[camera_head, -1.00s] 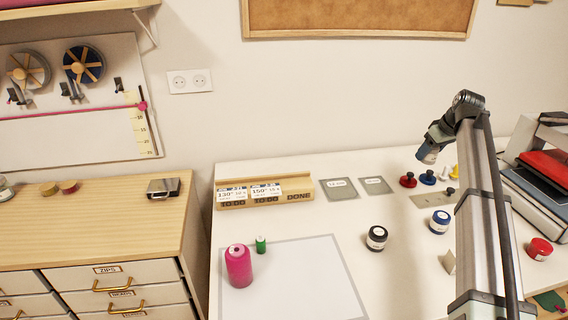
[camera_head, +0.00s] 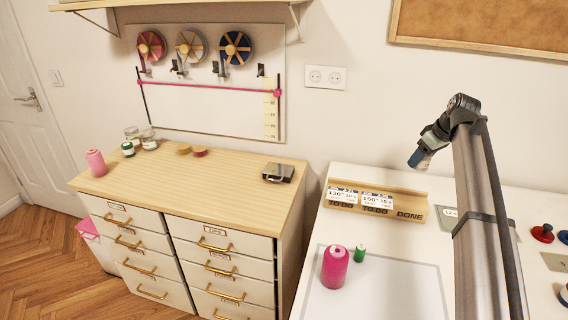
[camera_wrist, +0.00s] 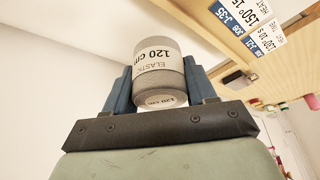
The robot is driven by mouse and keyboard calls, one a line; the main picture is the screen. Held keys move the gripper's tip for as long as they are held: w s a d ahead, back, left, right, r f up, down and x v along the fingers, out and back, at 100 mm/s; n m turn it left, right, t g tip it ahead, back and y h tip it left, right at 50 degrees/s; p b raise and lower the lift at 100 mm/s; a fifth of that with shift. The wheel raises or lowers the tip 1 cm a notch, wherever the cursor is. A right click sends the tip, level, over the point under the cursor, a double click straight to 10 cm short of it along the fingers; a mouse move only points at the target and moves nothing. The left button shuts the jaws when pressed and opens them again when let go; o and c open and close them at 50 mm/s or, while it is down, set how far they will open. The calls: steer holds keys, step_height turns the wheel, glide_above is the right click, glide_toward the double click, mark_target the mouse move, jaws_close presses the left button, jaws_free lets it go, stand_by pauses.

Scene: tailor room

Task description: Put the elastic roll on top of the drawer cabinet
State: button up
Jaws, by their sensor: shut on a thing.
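My gripper (camera_head: 418,160) hangs from the raised arm at the right of the head view, above the white table. In the wrist view it is shut on the elastic roll (camera_wrist: 160,68), a grey-white cylinder labelled "ELASTIC 120 cm", held between the two blue fingers. In the head view the roll is hard to make out at the fingertips. The drawer cabinet (camera_head: 225,190) stands at the left with a pale wooden top and white drawers with brass handles. The gripper is well to the right of it, beyond the gap between cabinet and table.
On the cabinet top are a metal box (camera_head: 278,172), small wooden discs (camera_head: 184,149), jars (camera_head: 148,139) and a pink spool (camera_head: 96,162). The middle and front of the top are clear. A label rack (camera_head: 375,202) and a magenta spool (camera_head: 335,267) stand on the table.

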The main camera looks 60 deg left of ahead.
steer(key=s+a+n+g, duration=0.1)
steer(key=s+a+n, duration=0.1)
steer(key=s+a, duration=0.9)
steer(key=s+a+n+g, duration=0.1)
steer(key=s+a+n, duration=0.2)
steer(key=s+a, duration=0.8)
steer(key=s+a+n+g, duration=0.15)
steer(key=s+a, duration=0.45)
steer(key=s, duration=1.1)
steer(key=shift+n+t+h, duration=0.25)
steer(key=shift+t+h, duration=0.05)
steer(key=shift+t, duration=0.05)
steer(key=shift+w+d+f, duration=0.1)
steer(key=shift+f, duration=2.7)
steer(key=shift+w+d+f, duration=0.1)
steer(key=shift+w+f, duration=0.05)
steer(key=shift+f, duration=2.65)
steer(key=shift+w+d+f, duration=0.1)
steer(key=shift+f, duration=2.7)
steer(key=o, duration=1)
steer(key=shift+f, duration=0.1)
steer(key=shift+o, duration=0.2)
steer(key=v, duration=1.2)
steer(key=shift+r, duration=0.2)
